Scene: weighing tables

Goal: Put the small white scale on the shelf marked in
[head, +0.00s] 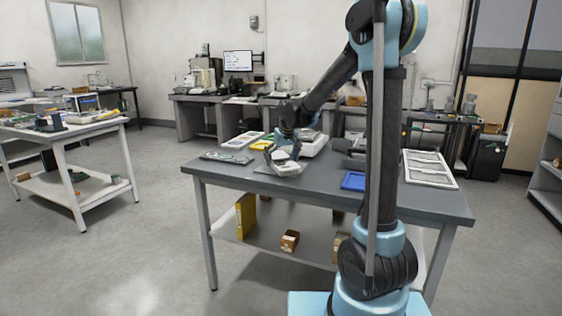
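A small white scale (287,168) with a grey top is at the front left part of the grey table (420,200). My gripper (283,154) is right at this scale, reaching down from above with its dark fingers at the scale's upper side. The fingers are too small and overlapped to tell whether they grip it, or whether the scale is resting or slightly lifted. A larger white device (315,145), possibly another scale, stands just behind and to the right. No shelf with a readable "in" mark shows.
A blue tray (353,181) and a pale panelled tray (429,167) lie to the right. A flat dark item (228,158) lies left. The table's lower shelf (268,237) holds a yellow binder (246,215) and boxes. Another shelf unit (546,178) stands far right. Floor is open left.

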